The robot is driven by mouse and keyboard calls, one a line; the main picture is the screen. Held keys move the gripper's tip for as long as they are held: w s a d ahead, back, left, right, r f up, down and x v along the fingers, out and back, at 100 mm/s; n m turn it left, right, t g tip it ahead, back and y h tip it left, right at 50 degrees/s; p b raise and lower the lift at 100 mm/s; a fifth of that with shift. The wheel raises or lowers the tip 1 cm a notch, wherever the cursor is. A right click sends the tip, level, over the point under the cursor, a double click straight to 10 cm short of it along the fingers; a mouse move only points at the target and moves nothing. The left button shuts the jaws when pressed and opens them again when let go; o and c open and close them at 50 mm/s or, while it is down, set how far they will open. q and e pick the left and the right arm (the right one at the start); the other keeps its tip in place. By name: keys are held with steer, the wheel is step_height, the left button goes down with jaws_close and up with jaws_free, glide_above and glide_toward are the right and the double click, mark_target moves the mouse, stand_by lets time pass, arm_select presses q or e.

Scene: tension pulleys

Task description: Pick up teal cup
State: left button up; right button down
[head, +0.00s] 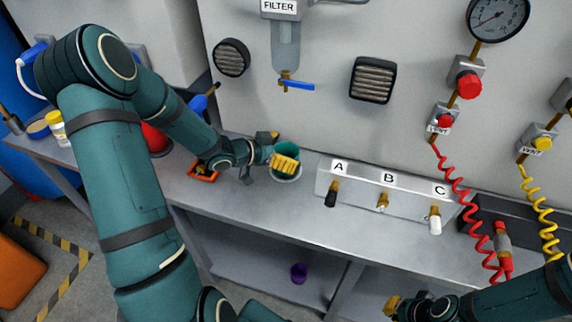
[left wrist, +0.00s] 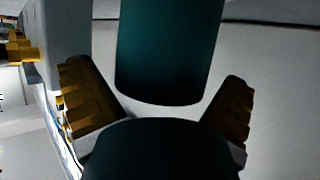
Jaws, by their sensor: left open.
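In the left wrist view the teal cup (left wrist: 170,50) is ahead, between the spread fingers of my open left gripper (left wrist: 160,108), with gaps on both sides. My right gripper (head: 394,306) is at the bottom edge, well away from the cup; its jaw state is unclear.
A panel with valves labelled A, B and C (head: 385,190) stands right of the cup. An orange object (head: 204,174) lies left of my left gripper. Bare bench top (head: 265,212) lies in front of the cup.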

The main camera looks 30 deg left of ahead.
arm_select(q)
steer(key=c, duration=1.1)
